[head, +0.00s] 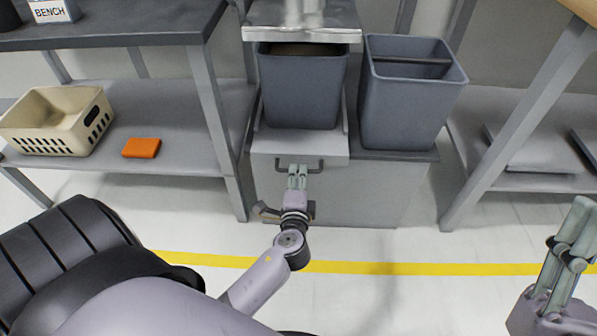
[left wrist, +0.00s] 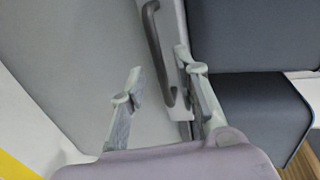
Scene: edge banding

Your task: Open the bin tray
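The bin tray (head: 268,142) is a light grey pull-out in the cabinet, with a dark bar handle (head: 314,164) on its front. A grey bin (head: 300,95) stands on it under a metal ledge. My left gripper (head: 297,170) is at the handle, its fingertips overlapping the bar in the head view. In the left wrist view the two fingers (left wrist: 158,60) are spread, and the handle (left wrist: 153,30) shows between the tips. I cannot tell whether they touch it. My right gripper (head: 578,215) is at the lower right, away from the tray; its finger gap is unclear.
A second grey bin (head: 405,110) stands on the cabinet top to the right. A left shelf holds a beige basket (head: 60,120) and an orange box (head: 141,148). A table leg (head: 500,140) stands right. The floor in front, with a yellow line (head: 400,268), is clear.

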